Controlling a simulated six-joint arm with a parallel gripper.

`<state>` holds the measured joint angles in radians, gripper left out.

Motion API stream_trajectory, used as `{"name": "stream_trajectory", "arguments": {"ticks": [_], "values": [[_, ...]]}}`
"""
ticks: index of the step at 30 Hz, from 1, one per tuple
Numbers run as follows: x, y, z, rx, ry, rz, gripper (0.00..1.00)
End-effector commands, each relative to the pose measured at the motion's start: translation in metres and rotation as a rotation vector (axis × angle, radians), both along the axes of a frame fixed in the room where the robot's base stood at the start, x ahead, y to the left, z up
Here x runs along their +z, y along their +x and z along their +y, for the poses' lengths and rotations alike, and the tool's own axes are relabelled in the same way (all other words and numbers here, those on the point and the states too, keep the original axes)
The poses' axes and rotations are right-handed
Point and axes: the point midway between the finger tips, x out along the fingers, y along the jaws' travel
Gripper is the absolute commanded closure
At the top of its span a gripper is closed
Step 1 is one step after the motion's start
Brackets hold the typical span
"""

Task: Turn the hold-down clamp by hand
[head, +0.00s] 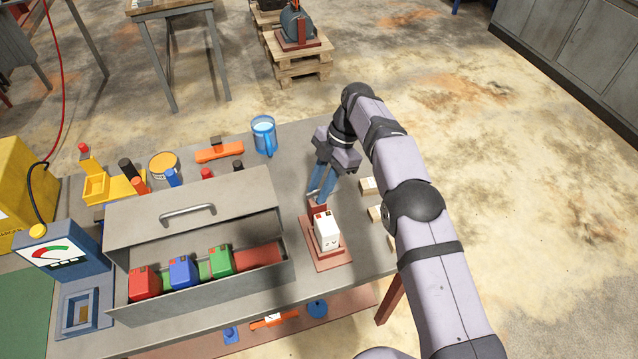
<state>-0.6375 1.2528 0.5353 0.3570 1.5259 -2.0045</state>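A white block (327,232) with small dark and red marks stands on a reddish-brown base plate (333,260) near the table's right side. A dark red upright piece (316,209) rises at the back of the plate, behind the block; it looks like the hold-down clamp, but its shape is too small to make out. My gripper (318,194) points down, with its blue fingers just above and behind this red piece. I cannot tell whether the fingers touch it or how far apart they are.
A grey metal box (195,310) with a raised handled lid holds red, blue and green blocks, left of the plate. A blue mug (264,137) and an orange tool (219,153) stand behind. Small pale blocks (368,184) lie right of the plate, beside my arm.

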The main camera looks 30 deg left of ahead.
Motion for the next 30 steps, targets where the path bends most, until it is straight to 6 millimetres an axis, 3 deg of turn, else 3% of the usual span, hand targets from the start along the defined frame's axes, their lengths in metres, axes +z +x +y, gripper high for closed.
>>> {"name": "stream_trajectory", "arguments": {"ticks": [14,30], "values": [[0.016,0.003,0.003,-0.002,0.013,-0.009,0.76],[0.09,0.001,0.001,-0.001,0.006,-0.002,0.76]]}}
